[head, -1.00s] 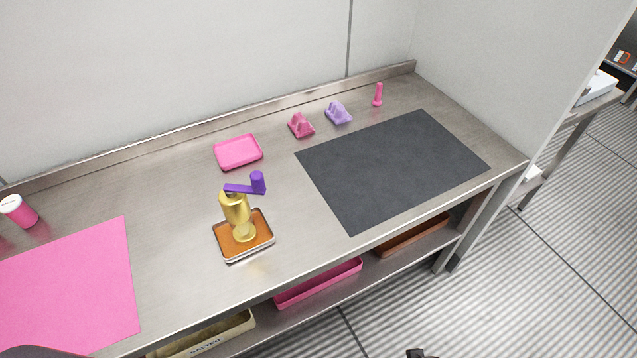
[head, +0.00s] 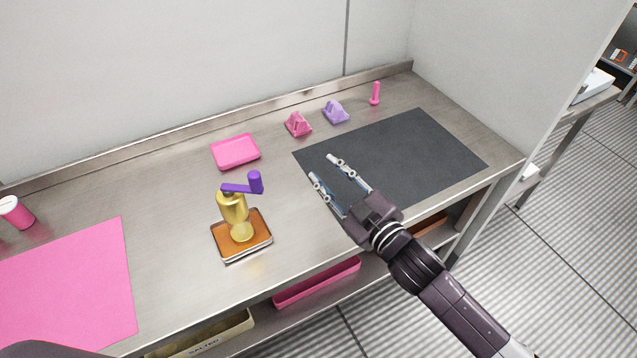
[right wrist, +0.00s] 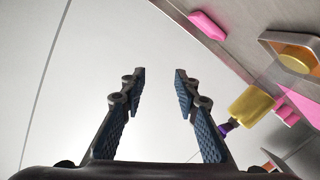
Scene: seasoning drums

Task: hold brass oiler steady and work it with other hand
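The brass oiler (head: 233,208) stands upright on a small amber-coloured tray (head: 256,240) near the middle of the steel counter. It has a purple crank with an upright knob (head: 256,182) on top. In the right wrist view the brass body (right wrist: 251,106) shows at the right, with part of the purple crank (right wrist: 228,126). My right gripper (head: 322,167) is open and empty, to the right of the oiler above the dark mat; its fingers also show apart in the right wrist view (right wrist: 160,76). My left gripper is not in view.
A pink tray (head: 236,151) lies behind the oiler. A pink holder (head: 298,124), a purple holder (head: 335,112) and a pink peg (head: 375,94) stand at the back. The dark mat (head: 420,150) is right; a pink mat (head: 70,290) and pink-white drum (head: 16,212) are left.

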